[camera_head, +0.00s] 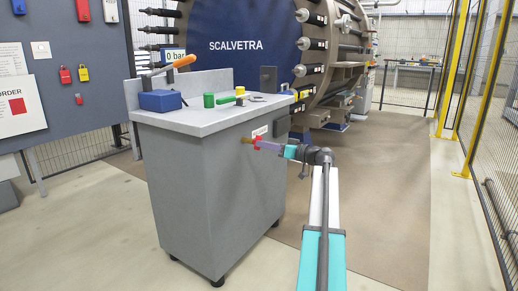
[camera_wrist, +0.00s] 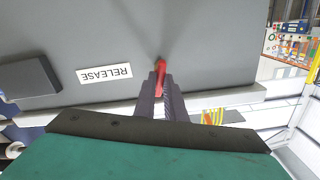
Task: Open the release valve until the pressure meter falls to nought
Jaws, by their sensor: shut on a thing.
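The release valve shows as a small red handle (camera_head: 257,143) on the side of the grey cabinet (camera_head: 205,195), just below a white label. In the wrist view the red handle (camera_wrist: 160,66) sits between my fingertips, its lower part hidden by them. The RELEASE label (camera_wrist: 104,74) is beside it and appears upside down. My gripper (camera_head: 260,144) is shut on the red handle; in the wrist view its dark fingers (camera_wrist: 160,84) reach the cabinet face. A pressure display (camera_head: 174,55) behind the cabinet reads "0 bar", with an orange lever handle just below it.
The cabinet top holds a blue block (camera_head: 160,100) with the orange-handled lever (camera_head: 180,63), and small green parts (camera_head: 226,99). The SCALVETRA stack (camera_head: 240,45) stands behind. A lock board (camera_head: 70,70) is at left. Open floor (camera_head: 390,190) and yellow-posted fencing lie at right.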

